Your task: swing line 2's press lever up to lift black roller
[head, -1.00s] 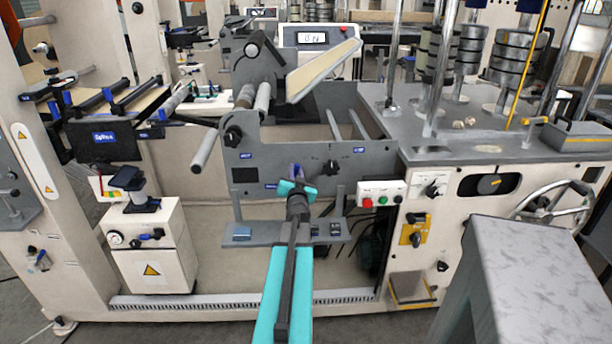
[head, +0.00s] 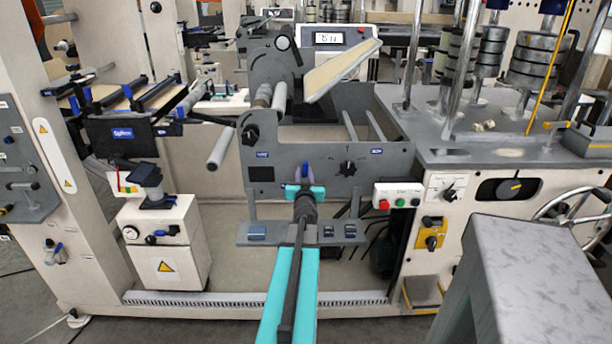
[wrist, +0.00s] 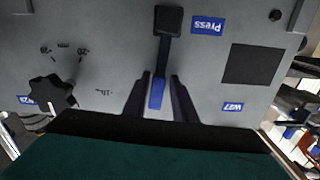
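The press lever (wrist: 168,22) has a black upper part and a blue handle in the wrist view, which is upside down. It sits on the grey panel beside a blue "Press" label (wrist: 208,25). Its blue handle shows just past my gripper in the head view (head: 305,170). My gripper (wrist: 161,82) is open, with one dark finger on each side of the blue handle; a narrow gap shows on each side. In the head view my gripper (head: 304,188) is in front of the panel. I cannot tell which roller is the black roller.
A black knob (wrist: 50,91) and a dark square window (wrist: 257,64) flank the lever on the panel. A small shelf (head: 275,238) is below my gripper. A control box (head: 398,195) with red and green buttons is to the right. A grey roller (head: 222,148) juts out left.

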